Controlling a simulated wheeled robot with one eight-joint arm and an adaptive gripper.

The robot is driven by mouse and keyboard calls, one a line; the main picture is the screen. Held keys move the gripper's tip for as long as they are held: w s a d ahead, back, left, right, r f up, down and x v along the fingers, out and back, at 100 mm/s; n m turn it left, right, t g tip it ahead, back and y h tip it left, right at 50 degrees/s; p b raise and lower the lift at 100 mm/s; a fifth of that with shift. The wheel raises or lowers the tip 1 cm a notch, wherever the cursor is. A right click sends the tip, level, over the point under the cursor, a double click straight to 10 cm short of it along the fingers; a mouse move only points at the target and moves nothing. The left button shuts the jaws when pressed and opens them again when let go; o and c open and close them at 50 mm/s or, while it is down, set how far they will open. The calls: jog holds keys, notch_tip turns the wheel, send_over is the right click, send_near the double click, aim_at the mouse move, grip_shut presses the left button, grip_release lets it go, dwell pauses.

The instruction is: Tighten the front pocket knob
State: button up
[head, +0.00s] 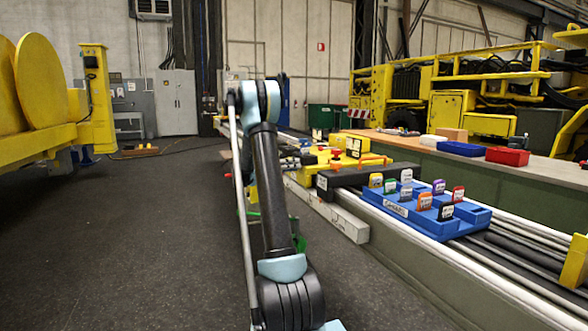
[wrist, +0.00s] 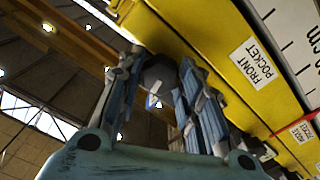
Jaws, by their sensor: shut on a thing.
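The front pocket knob (wrist: 160,74) is a dark round knob beside the yellow beam (wrist: 205,60) in the wrist view. A white label reading FRONT POCKET (wrist: 254,64) is on the beam's face to its right. My gripper (wrist: 159,66) has one finger on each side of the knob and is shut on it. The fingers partly cover the knob, and its thread is hidden. In the head view my arm hides the gripper and the knob; part of the yellow assembly (head: 340,160) shows to the right of the arm.
A blue tray (head: 405,208) with several coloured labelled tags stands at the right, near a dark beam (head: 365,177). A bench (head: 530,165) with a red bin (head: 507,156) and a blue bin (head: 461,148) lies beyond.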

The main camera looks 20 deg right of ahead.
jog(key=shift+w+m, duration=0.1)
jog(key=shift+m, duration=1.8)
jog(key=o, duration=1.1)
jog(key=shift+c, duration=0.2)
jog(key=a, duration=1.2)
jog(key=shift+s, duration=0.2)
jog(key=shift+s, duration=0.1)
